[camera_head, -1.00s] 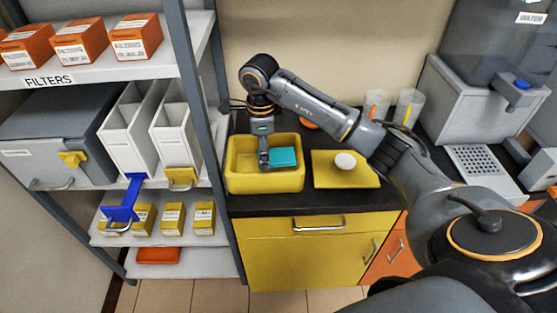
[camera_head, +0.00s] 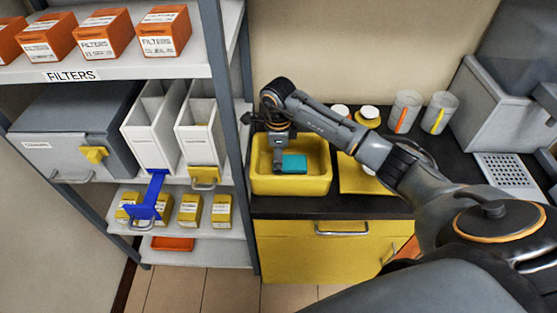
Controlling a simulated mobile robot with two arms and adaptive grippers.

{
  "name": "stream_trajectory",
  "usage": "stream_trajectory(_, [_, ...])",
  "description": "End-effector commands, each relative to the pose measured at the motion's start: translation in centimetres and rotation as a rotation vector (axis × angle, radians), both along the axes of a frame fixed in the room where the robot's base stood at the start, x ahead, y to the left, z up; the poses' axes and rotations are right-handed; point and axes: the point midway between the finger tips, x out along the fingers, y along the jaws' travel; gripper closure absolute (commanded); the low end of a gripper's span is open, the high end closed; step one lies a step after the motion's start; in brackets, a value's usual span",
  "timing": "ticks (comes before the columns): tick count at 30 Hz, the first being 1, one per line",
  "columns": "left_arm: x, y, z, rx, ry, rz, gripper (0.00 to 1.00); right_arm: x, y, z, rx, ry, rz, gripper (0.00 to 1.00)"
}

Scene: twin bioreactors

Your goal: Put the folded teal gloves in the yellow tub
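The yellow tub (camera_head: 291,186) stands on the dark counter, open side up. The folded teal gloves (camera_head: 295,164) show inside its rim as a small flat teal block. My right gripper (camera_head: 279,168) comes in from the right on its arm and points down into the tub. Its fingers are at the left edge of the gloves and look closed on them. The finger tips are partly hidden, and I cannot tell whether the gloves touch the tub floor. My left gripper is not in view.
A yellow tray (camera_head: 352,180) lies right of the tub, partly behind my arm. Two clear cups (camera_head: 405,112) stand behind. A shelf unit (camera_head: 228,130) with white bins and filter boxes rises close on the left. A grey machine (camera_head: 500,108) stands at the right.

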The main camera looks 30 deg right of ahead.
Motion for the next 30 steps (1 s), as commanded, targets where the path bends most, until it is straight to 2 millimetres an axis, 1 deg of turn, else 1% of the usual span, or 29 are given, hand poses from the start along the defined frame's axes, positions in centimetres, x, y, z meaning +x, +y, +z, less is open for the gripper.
stream_trajectory(1, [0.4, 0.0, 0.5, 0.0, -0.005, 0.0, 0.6, -0.1, 0.1, -0.7, 0.001, 0.005, 0.0, 0.56])
stream_trajectory(4, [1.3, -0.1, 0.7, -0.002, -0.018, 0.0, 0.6, -0.1, 0.0, -1.9, 0.0, 0.004, -0.001, 0.56])
stream_trajectory(9, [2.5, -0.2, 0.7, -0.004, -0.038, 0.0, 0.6, 0.0, 0.0, -2.0, -0.001, -0.001, 0.001, 0.56])
stream_trajectory(15, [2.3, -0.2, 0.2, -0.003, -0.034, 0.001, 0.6, 0.0, 0.0, -2.6, -0.001, 0.0, 0.0, 0.56])
stream_trajectory(16, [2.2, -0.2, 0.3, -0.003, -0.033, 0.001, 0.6, 0.0, 0.0, -2.4, 0.0, 0.0, 0.0, 0.36])
stream_trajectory(17, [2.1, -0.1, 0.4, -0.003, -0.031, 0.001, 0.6, 0.0, 0.0, -2.3, 0.0, 0.0, 0.0, 0.3])
stream_trajectory(18, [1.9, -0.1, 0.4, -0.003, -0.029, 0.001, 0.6, 0.0, 0.0, -2.3, 0.0, 0.0, 0.0, 0.22])
stream_trajectory(19, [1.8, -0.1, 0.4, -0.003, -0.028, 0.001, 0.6, 0.0, 0.0, -2.3, 0.0, 0.0, 0.0, 0.2])
stream_trajectory(27, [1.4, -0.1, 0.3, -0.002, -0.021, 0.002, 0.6, 0.0, 0.0, -2.3, 0.0, 0.0, 0.001, 0.2])
stream_trajectory(30, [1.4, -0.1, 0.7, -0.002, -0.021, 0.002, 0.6, 0.0, 0.0, -2.0, 0.0, 0.0, 0.001, 0.2])
